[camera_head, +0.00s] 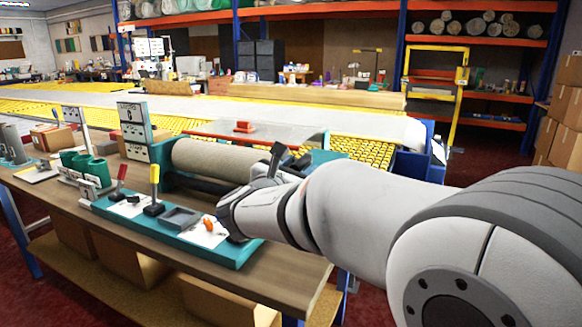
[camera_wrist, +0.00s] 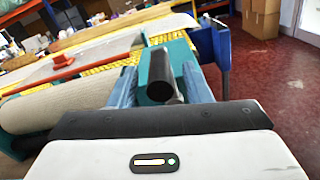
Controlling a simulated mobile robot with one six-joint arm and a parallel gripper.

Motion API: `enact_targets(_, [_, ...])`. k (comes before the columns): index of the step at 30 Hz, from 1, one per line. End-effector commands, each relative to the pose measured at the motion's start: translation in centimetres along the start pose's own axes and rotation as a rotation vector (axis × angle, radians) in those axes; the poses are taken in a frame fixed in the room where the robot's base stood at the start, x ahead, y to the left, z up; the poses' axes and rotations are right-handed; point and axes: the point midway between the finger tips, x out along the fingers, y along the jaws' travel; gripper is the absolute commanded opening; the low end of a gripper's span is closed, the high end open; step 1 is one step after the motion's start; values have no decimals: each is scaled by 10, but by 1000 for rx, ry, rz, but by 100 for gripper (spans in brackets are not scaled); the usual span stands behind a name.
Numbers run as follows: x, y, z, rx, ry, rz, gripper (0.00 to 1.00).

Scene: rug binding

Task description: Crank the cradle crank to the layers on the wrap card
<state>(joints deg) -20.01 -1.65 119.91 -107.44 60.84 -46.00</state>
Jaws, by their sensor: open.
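The teal cradle (camera_head: 165,178) on the bench holds a beige rug roll (camera_head: 215,160), which also shows at the left in the wrist view (camera_wrist: 60,105). The crank's black round handle (camera_wrist: 160,82) points toward the wrist camera. My gripper (camera_wrist: 160,75) is open, with one finger on each side of the handle; I cannot tell whether either touches it. In the head view my wrist hides much of the cradle's right end.
A yellow roller table (camera_head: 360,150) lies behind. Red floor (camera_wrist: 265,75) is clear at the right.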

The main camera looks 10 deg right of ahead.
Motion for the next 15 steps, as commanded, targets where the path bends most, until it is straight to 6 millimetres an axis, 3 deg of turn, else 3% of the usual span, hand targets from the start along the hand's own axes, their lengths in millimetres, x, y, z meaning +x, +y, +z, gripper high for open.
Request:
enact_targets(6, [16, 0, 0, 1, 0, 1, 44])
enact_targets(13, [16, 0, 0, 1, 1, 2, 44])
enact_targets(15, [16, 1, 0, 1, 1, 2, 40])
